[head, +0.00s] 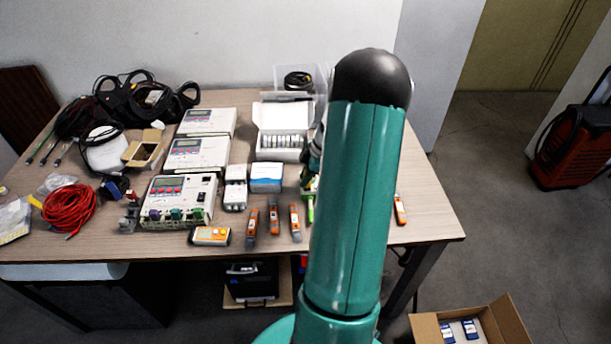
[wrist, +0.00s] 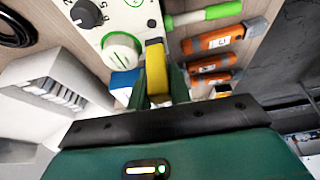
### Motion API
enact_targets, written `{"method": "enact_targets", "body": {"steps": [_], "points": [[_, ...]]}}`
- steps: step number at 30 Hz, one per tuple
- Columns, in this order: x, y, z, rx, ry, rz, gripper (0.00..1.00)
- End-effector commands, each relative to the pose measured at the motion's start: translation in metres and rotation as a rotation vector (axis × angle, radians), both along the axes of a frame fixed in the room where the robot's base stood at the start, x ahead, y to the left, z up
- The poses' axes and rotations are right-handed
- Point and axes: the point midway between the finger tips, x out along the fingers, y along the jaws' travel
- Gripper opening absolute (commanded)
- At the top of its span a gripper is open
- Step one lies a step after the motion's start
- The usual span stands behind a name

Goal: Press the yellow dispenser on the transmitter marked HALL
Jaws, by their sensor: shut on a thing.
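In the wrist view, a yellow dispenser (wrist: 156,68) sits between the fingers of my gripper (wrist: 160,84), which is shut on it. The dispenser is next to a white device panel (wrist: 108,36) with a black numbered knob (wrist: 88,14) and a green-ringed knob (wrist: 122,52). This looks like a transmitter, but I cannot read a HALL mark on it. Whether the dispenser touches the panel is unclear. In the head view my teal arm hides the dispenser and most of my gripper.
Orange testers (head: 273,217) and a green-handled tool (wrist: 205,15) lie close by. An open white box (head: 296,116) stands at the back. White instruments (head: 180,200) and a red cable coil (head: 69,209) fill the table's left. Bare tabletop (head: 425,220) shows at right.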

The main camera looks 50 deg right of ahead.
Motion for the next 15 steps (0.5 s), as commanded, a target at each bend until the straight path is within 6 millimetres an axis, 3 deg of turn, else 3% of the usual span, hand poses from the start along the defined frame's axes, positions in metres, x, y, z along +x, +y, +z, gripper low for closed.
{"method": "enact_targets", "body": {"steps": [8,15], "points": [[0.0,0.0,0.002,-0.001,-0.001,0.0,0.05],[0.0,0.0,0.019,-0.001,-0.001,-0.001,0.05]]}}
